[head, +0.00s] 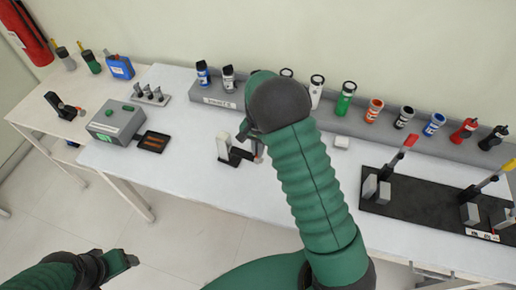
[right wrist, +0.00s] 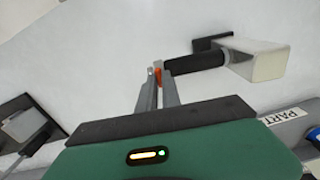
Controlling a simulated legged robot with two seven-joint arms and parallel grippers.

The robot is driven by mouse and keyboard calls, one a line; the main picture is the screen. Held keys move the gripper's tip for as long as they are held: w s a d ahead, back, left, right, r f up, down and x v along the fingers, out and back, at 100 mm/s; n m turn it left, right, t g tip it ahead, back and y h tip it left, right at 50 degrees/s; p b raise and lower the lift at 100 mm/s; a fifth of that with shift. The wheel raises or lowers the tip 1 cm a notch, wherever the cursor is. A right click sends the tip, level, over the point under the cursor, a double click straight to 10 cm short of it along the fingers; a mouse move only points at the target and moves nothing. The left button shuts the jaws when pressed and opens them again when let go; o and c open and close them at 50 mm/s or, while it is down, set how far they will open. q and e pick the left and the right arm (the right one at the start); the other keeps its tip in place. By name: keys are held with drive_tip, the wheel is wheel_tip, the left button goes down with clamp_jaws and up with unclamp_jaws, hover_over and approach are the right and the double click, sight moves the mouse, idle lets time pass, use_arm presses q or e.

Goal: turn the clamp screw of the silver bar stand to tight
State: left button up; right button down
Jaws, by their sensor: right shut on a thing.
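The silver bar stand (head: 224,147) is on the white table, left of my right forearm. It has a pale upright block and a black base. In the right wrist view its pale block (right wrist: 262,62) is at upper right, with a dark rod reaching toward my fingers. My right gripper (right wrist: 158,82) is shut on the small orange-red clamp screw (right wrist: 158,76) at the rod's end. The fingers hide part of the screw, so its tightness cannot be read. My left gripper (head: 122,259) is low at left, away from the table; its jaw opening is unclear.
A grey rail (head: 385,131) with several bottles and canisters runs along the back wall. A black board (head: 408,218) with clamp stands is at right. A grey box (head: 117,121) and dark tray (head: 153,142) are at left. Table front near the stand is clear.

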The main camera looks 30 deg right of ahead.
idle(0.3)
drive_tip(key=c, duration=1.5)
unclamp_jaws()
wheel_tip(320, 180, up, 17)
drive_tip(key=shift+w+d+f+b, duration=0.1)
drive_tip(key=shift+w+f+b, duration=0.05)
drive_tip(key=shift+b, duration=0.6)
